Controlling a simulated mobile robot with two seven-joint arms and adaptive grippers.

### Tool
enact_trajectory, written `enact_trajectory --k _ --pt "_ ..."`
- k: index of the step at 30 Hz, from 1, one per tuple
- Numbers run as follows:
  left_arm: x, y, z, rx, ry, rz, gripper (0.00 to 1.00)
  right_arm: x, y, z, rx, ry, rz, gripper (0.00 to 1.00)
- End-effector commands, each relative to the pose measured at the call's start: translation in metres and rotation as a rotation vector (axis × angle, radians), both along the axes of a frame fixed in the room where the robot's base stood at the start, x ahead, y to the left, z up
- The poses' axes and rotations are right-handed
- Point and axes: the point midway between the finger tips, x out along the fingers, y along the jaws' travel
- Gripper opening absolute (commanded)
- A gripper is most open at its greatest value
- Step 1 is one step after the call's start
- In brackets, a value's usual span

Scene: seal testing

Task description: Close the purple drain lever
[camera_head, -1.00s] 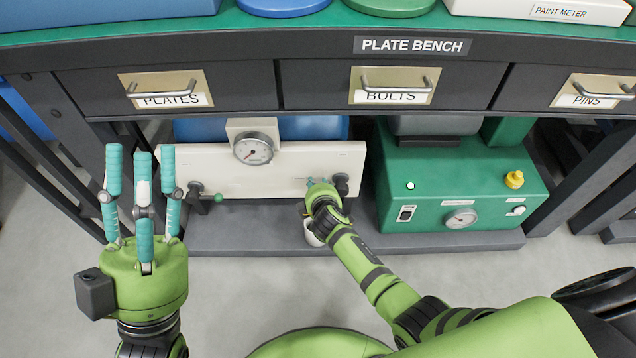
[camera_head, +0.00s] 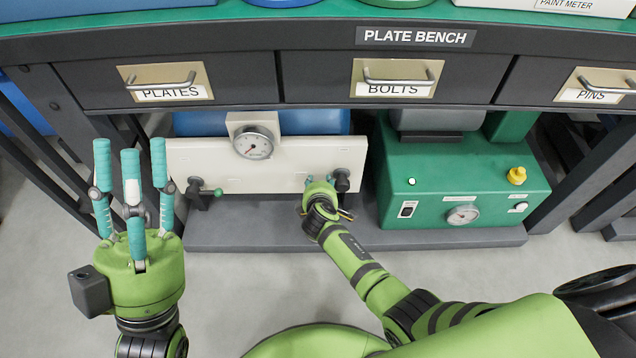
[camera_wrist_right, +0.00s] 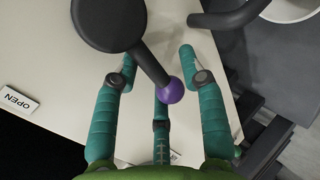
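The purple drain lever's ball knob (camera_wrist_right: 170,90) shows in the right wrist view at the end of a dark lever arm (camera_wrist_right: 148,62), which runs from a round black valve hub (camera_wrist_right: 108,22). My right gripper (camera_wrist_right: 158,72) has its fingers spread around the knob, with visible gaps and no clear grip. In the head view my right gripper (camera_head: 318,182) is at the right end of the cream panel (camera_head: 285,160), beside the black valve (camera_head: 343,179); the purple knob is hidden there. My left gripper (camera_head: 130,160) is open, empty and raised at the left.
A label reading OPEN (camera_wrist_right: 18,100) is on the panel. A second valve with a green-knobbed lever (camera_head: 208,193) is at the panel's left, below a gauge (camera_head: 253,142). A green box (camera_head: 460,180) stands close on the right. The bench drawers (camera_head: 390,78) are above.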

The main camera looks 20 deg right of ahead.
Motion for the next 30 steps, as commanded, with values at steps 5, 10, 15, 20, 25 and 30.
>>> enact_trajectory --k 5,10,15,20,25,30 --pt "0.000 0.000 0.000 0.000 -0.001 0.000 0.40 -0.001 0.000 -0.002 0.002 0.004 0.001 0.46" --pt "0.000 0.000 0.000 0.000 -0.001 0.000 0.40 0.000 0.002 -0.001 0.004 0.000 0.002 0.46" --pt "0.000 0.001 0.002 -0.006 -0.004 0.002 0.40 -0.002 0.003 0.002 0.006 -0.004 0.003 0.46" --pt "0.000 0.000 0.001 -0.004 -0.003 0.001 0.40 -0.013 0.006 0.010 0.006 -0.005 0.003 0.46" --pt "0.000 0.000 0.001 -0.003 -0.001 0.000 0.40 -0.035 0.013 0.024 0.006 -0.004 0.004 0.46" --pt "0.000 0.000 0.001 -0.002 -0.001 0.001 0.40 -0.060 0.019 0.041 0.007 -0.002 0.004 0.46"
